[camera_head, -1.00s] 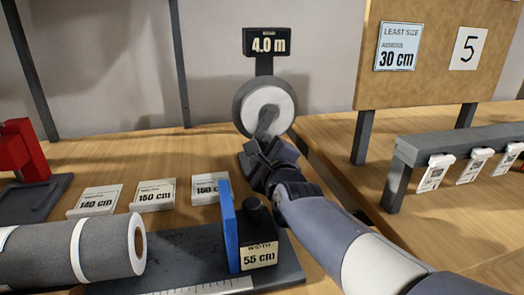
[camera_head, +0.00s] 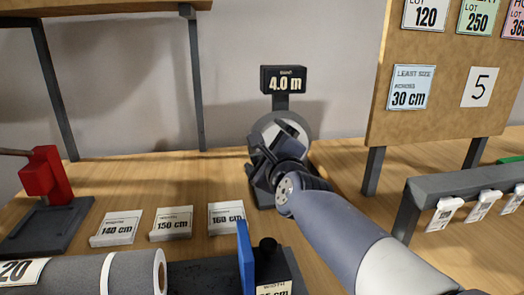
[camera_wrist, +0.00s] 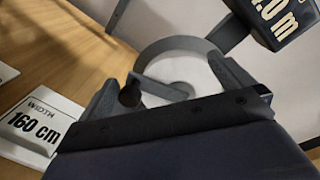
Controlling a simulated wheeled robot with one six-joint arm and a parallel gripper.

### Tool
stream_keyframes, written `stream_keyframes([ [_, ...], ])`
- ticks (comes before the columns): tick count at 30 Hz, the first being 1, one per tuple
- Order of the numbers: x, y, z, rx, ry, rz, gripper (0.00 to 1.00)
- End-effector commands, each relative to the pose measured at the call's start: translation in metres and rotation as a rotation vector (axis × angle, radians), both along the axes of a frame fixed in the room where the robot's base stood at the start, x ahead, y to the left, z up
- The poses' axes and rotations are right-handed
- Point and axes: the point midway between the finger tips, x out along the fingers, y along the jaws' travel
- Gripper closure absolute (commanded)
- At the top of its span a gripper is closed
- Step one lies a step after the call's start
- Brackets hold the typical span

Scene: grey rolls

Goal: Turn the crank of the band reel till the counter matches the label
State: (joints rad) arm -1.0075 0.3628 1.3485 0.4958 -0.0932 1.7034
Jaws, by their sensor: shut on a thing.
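The band reel (camera_head: 268,127) stands on the table at the back centre, a grey rim around a pale disc. Its counter (camera_head: 283,80) above it reads 4.0 m; part of the counter also shows in the wrist view (camera_wrist: 277,22). My gripper (camera_head: 276,148) is in front of the reel and covers its lower part and most of the crank. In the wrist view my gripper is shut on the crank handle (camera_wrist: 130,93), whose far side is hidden. The reel's rim (camera_wrist: 178,46) shows just beyond the fingers.
Blocks marked 140 cm (camera_head: 117,229), 150 cm (camera_head: 172,224) and 160 cm (camera_head: 226,218) lie at left. A grey roll (camera_head: 90,274) and a blue plate (camera_head: 245,258) are in front. A board (camera_head: 440,105) with labels, including a "5" card (camera_head: 480,87), and a grey tag rail (camera_head: 440,187) stand at right.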

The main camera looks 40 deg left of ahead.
Motion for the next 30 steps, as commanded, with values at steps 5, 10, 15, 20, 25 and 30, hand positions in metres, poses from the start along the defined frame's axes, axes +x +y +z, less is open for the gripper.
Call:
stream_keyframes([
  [5,0.002,-0.004,0.008,0.009,-0.016,-0.008,0.27],
  [10,-0.004,-0.013,0.006,0.007,-0.014,-0.008,0.53],
  [15,-0.013,-0.021,0.003,0.005,-0.007,-0.004,0.53],
  [20,-0.020,-0.030,0.002,0.002,-0.005,-0.002,0.53],
  [25,-0.027,-0.039,0.001,0.002,-0.003,-0.001,0.53],
  [30,-0.035,-0.048,0.001,0.001,-0.002,0.000,0.53],
])
